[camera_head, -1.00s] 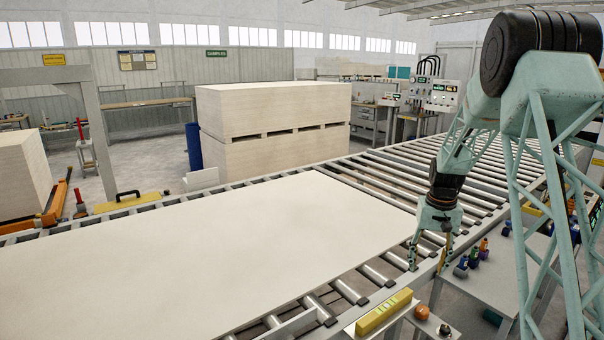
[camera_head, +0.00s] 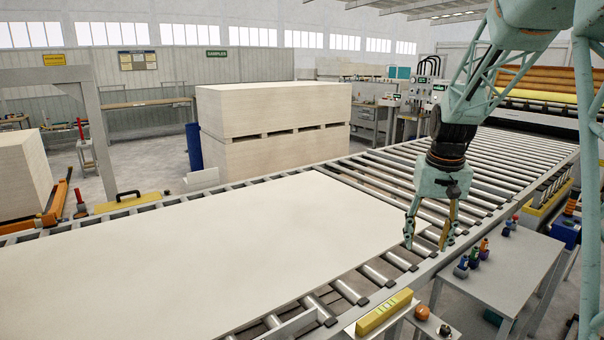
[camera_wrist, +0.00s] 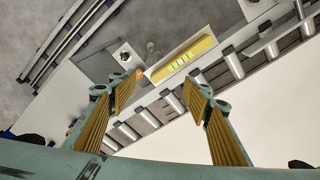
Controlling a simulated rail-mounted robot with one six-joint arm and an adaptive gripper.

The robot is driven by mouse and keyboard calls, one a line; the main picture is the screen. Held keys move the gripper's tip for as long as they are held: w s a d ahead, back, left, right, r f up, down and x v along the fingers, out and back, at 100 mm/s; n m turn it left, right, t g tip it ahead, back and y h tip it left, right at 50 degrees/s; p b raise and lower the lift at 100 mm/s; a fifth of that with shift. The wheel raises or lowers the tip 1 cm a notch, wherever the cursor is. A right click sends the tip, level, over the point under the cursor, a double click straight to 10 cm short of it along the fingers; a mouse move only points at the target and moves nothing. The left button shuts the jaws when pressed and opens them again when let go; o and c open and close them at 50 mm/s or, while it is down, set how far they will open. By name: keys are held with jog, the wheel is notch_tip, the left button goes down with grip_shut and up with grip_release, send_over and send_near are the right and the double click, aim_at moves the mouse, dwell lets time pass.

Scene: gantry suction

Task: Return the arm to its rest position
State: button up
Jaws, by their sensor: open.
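My gripper (camera_head: 428,232) hangs fingers down above the near edge of the roller conveyor, by the right corner of the large pale panel. Its two fingers are apart with nothing between them. In the wrist view my gripper (camera_wrist: 160,105) also shows its two yellow-padded fingers spread and empty. The pale panel (camera_head: 200,240) lies flat on the rollers and fills the left front of the head view. My arm comes down from the upper right of the head view.
A yellow level (camera_head: 384,311) and an orange ball (camera_head: 422,312) sit at the near conveyor side. Small coloured bottles (camera_head: 473,257) stand on a grey side table (camera_head: 510,262) at right. Stacked boards (camera_head: 275,130) stand behind the conveyor (camera_head: 400,160). Bare rollers lie beyond the panel.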

jog(key=s+a+r+n+t, duration=0.1)
jog(key=s+a+r, duration=0.3)
jog(key=s+r, duration=0.5)
jog(key=s+a+r, duration=0.5)
jog(key=s, duration=0.7)
jog(key=s+a, duration=0.2)
jog(key=s, duration=1)
jog(key=s+a+n+t, duration=0.1)
jog(key=s+a, duration=0.1)
jog(key=s, duration=1.1)
jog(key=shift+a+t, duration=0.25)
jog(key=shift+t, duration=0.05)
